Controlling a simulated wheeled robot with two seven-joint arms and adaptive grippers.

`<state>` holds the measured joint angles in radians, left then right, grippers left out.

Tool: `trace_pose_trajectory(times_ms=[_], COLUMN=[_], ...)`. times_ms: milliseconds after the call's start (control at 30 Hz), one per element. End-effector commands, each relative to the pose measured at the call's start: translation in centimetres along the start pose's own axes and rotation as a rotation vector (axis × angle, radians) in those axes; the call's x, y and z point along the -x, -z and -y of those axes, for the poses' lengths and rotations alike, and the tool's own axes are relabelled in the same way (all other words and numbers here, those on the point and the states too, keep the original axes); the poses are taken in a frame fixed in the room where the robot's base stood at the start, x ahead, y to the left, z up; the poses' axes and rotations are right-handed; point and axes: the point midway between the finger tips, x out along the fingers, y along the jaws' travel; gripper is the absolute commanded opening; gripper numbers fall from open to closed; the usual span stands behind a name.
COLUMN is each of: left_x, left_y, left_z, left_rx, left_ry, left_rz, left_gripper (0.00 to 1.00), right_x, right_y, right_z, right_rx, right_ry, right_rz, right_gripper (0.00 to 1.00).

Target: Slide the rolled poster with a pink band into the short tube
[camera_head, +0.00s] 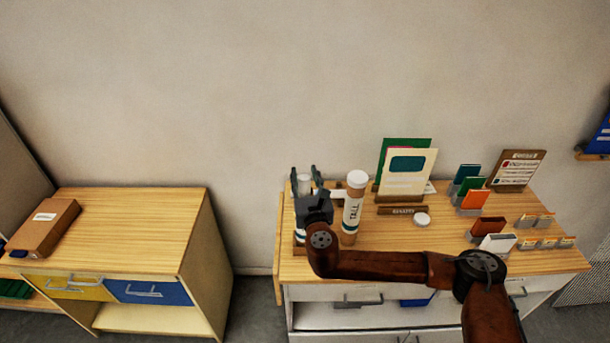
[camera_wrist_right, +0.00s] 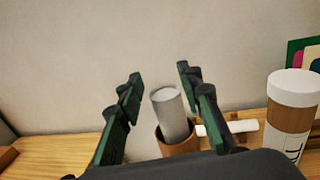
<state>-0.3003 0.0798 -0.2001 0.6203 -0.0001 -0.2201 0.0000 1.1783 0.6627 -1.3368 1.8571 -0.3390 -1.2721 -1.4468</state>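My right gripper (camera_head: 306,180) is over the left part of the right-hand table; its two fingers are apart. In the right wrist view the open gripper (camera_wrist_right: 158,88) has a pale grey-white roll (camera_wrist_right: 170,114) between its fingers, with gaps on both sides. The roll stands, leaning slightly left, with its lower end inside a brown open tube (camera_wrist_right: 180,145), which looks like the short tube. No pink band shows on the roll; its lower part is hidden in the tube. In the head view my gripper mostly hides that tube. My left gripper is in neither view.
A white-capped tube marked TALL (camera_head: 353,212) stands just right of my gripper. Another white roll (camera_wrist_right: 235,128) lies behind. A round white lid (camera_head: 422,219), upright cards (camera_head: 405,172) and small card holders fill the right. The left table (camera_head: 130,230) holds a brown box (camera_head: 45,228).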

Motion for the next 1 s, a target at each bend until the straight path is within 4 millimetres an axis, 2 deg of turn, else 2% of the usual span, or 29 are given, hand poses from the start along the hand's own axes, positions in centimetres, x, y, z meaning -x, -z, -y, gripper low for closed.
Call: trace_pose_trajectory(times_ms=[167, 433, 567, 667, 1000], left_x=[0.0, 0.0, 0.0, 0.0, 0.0], left_y=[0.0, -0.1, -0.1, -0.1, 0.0], left_z=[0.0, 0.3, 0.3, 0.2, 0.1], left_rx=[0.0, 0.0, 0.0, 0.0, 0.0], left_ry=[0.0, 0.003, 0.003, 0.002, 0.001], left_rz=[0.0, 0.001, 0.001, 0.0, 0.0], left_gripper=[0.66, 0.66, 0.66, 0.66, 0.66], right_x=[0.0, 0.1, 0.9, 2.4, 9.3], right_y=[0.0, 0.0, 0.0, 0.1, 0.1], right_z=[0.0, 0.0, -0.1, -0.1, 0.0], right_rx=[0.0, 0.0, 0.0, -0.002, -0.003], right_ry=[0.0, 0.0, -0.002, -0.003, -0.002], right_rz=[0.0, -0.001, -0.001, -0.002, -0.002], right_gripper=[0.47, 0.48, 0.48, 0.48, 0.48])
